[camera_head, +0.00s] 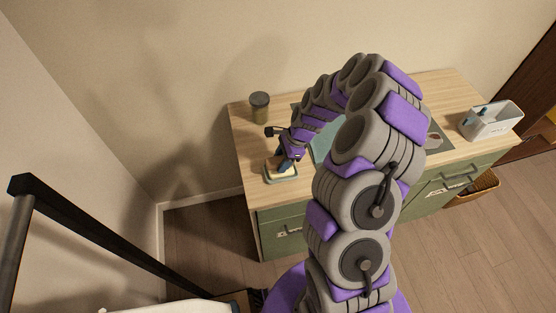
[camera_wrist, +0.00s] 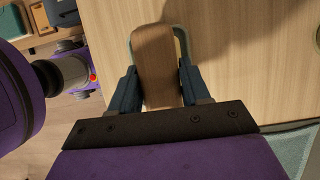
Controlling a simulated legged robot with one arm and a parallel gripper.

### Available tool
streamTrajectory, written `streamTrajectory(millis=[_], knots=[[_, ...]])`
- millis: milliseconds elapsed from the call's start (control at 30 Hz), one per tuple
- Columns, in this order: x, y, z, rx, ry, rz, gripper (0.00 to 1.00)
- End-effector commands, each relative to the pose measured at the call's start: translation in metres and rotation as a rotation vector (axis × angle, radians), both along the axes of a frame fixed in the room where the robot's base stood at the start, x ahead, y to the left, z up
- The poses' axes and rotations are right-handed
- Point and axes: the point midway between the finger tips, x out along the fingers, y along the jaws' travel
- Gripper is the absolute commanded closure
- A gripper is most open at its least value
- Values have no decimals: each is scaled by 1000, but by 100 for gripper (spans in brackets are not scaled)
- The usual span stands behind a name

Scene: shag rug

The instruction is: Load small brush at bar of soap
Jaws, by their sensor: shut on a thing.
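My gripper (camera_head: 287,163) is at the front left of the wooden counter. In the wrist view its two blue fingers (camera_wrist: 157,88) are shut on the small brush (camera_wrist: 154,52), whose flat brown wooden back faces the camera. The bristles are hidden beneath it. A shallow dish with a grey-green rim (camera_head: 283,181) lies right under the brush; its rim also shows in the wrist view (camera_wrist: 184,45). A pale patch in the dish looks like the bar of soap, mostly hidden by gripper and brush. I cannot tell whether the bristles touch it.
A dark lidded jar (camera_head: 260,107) stands behind the gripper at the counter's left. A white bin (camera_head: 491,121) with items inside stands at the far right. The counter's left end is otherwise clear.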

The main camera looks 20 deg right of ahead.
Motion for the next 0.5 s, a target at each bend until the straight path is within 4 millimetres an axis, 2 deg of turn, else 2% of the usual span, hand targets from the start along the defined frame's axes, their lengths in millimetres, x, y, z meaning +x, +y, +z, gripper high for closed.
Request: streamTrajectory(millis=[500], knots=[[0, 9, -5, -10, 1, 1, 78]])
